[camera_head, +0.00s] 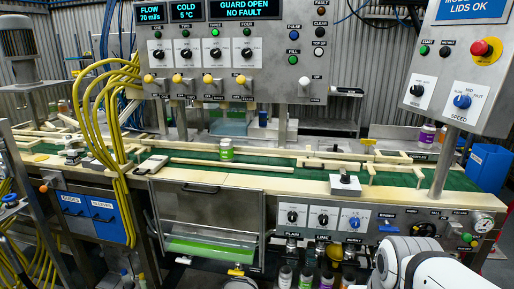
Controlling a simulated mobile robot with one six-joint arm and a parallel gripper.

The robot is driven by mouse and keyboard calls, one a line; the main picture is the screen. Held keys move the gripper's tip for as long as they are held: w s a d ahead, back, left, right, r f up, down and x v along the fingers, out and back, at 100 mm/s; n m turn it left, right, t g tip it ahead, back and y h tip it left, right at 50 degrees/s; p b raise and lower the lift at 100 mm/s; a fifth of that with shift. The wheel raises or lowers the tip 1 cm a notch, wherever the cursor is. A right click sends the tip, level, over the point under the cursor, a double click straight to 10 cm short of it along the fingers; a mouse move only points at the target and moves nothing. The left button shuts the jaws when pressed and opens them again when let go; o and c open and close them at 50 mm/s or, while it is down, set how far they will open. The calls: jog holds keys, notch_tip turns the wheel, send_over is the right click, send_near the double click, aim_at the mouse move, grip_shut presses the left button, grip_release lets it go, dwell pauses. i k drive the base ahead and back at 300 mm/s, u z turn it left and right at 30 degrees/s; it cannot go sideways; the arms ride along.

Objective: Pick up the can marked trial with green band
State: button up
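A small can (226,149) with green on it stands upright on the green conveyor belt, left of the picture's middle. Its marking is too small to read. Another can (427,133) with a coloured label stands at the back right of the line. Several more cans (306,279) stand low at the bottom edge, below the front panel; their labels cannot be read. I cannot tell which can is marked trial. A white part of my arm (425,268) shows at the bottom right, apart from the cans on the line. My gripper's fingers are not visible.
A control box (235,60) with displays hangs over the belt, and a second box (460,75) is at the upper right. Yellow hoses (95,130) cross the line at left. A hinged metal guard (207,208) and knob panel (325,218) face the front. A blue bin (488,167) stands right.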

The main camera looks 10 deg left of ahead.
aim_at(226, 146)
jog(key=i, duration=1.25)
jog(key=u, duration=0.05)
